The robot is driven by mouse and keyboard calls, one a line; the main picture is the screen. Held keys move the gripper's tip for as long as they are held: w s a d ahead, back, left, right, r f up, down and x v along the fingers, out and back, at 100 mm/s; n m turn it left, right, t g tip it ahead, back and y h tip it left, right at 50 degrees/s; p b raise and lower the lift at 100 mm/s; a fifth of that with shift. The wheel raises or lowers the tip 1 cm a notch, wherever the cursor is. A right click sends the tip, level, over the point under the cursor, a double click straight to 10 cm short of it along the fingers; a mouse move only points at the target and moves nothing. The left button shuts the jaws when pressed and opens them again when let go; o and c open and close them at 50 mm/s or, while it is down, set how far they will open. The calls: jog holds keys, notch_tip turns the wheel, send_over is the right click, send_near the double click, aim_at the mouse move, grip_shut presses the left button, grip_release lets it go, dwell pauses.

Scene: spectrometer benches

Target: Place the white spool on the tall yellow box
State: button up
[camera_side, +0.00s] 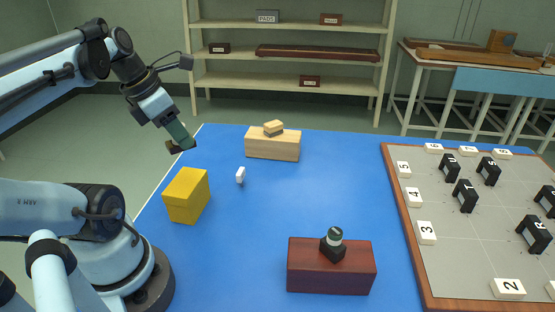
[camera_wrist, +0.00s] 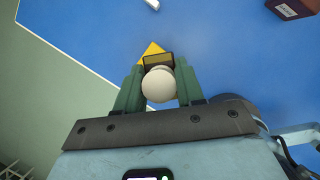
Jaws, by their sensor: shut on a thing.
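My gripper (camera_side: 181,143) is raised above the table's far left part, up and behind the yellow box. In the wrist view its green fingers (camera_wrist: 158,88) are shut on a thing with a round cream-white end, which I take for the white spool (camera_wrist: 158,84). A dark block shows at its far end. In the side view the held thing is mostly hidden, with a dark brown part (camera_side: 173,147) at the fingertips. The yellow box (camera_side: 187,195) stands on the blue table with its top bare. A yellow corner (camera_wrist: 151,48) shows beyond the spool in the wrist view.
A small white block (camera_side: 240,175) lies right of the yellow box. A pale wooden block (camera_side: 272,145) with smaller pieces on top stands behind. A dark red box (camera_side: 331,279) in front carries a black block with a green-and-white piece. A numbered board (camera_side: 470,225) fills the right.

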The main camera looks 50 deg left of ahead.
aim_at(191, 179)
jog(key=shift+s+a+f, duration=0.1)
jog(key=shift+s+f, duration=0.1)
jog(key=shift+s, duration=0.15)
jog(key=shift+s+f, duration=0.1)
jog(key=shift+f, duration=3.9)
jog(key=shift+f, duration=0.15)
jog(key=o, duration=1.2)
jog(key=shift+c, duration=0.2)
